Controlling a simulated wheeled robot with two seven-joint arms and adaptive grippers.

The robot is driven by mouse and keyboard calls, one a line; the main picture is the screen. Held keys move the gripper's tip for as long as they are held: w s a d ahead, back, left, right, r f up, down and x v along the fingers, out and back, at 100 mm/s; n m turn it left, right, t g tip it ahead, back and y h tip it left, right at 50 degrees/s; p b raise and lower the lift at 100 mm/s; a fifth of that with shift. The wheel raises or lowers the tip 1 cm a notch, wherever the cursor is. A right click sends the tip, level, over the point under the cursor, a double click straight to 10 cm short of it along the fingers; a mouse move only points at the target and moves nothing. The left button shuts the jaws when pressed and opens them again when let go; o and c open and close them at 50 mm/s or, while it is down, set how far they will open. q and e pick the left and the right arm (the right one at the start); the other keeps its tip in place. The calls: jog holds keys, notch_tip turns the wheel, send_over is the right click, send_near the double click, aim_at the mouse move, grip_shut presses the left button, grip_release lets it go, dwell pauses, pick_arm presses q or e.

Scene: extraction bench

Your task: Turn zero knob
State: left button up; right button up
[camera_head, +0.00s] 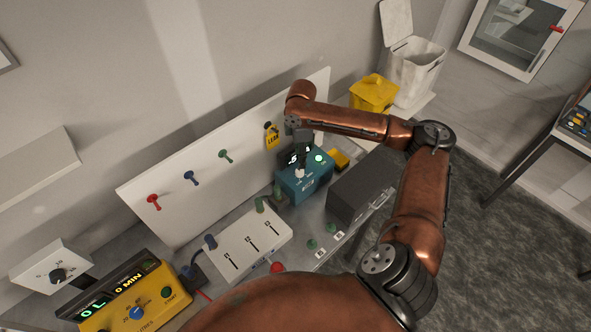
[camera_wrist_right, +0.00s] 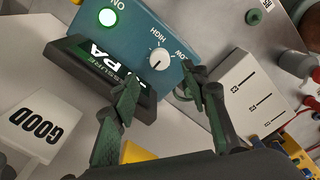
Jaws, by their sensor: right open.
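The teal box (camera_head: 291,190) stands on the bench with a lit green light and a dark display reading PA. It also shows in the right wrist view (camera_wrist_right: 190,28). On its face is a white knob (camera_wrist_right: 160,57) with a dark pointer mark, beside the words LOW and HIGH; no label "zero" is readable. The knob shows small in the head view (camera_head: 300,173). My right gripper (camera_wrist_right: 160,78) is open and empty, its fingers pointing at the box, with the knob just beyond and between the fingertips. No finger clearly touches it. My left gripper is out of view.
A white slider panel (camera_head: 248,243) stands left of the teal box, a dark grey box (camera_head: 362,186) right of it. A yellow timer box (camera_head: 128,300) with a blue knob is at lower left. A white board (camera_head: 190,160) with colored hooks stands behind.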

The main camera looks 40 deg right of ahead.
aim_at(300, 171)
jog(key=shift+f, duration=0.8)
notch_tip(300, 171, down, 6)
jog(key=shift+f+p, duration=0.25)
jog(key=shift+p, duration=0.1)
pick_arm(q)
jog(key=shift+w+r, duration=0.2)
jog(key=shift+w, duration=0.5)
pick_arm(e)
jog(key=shift+c, duration=0.3)
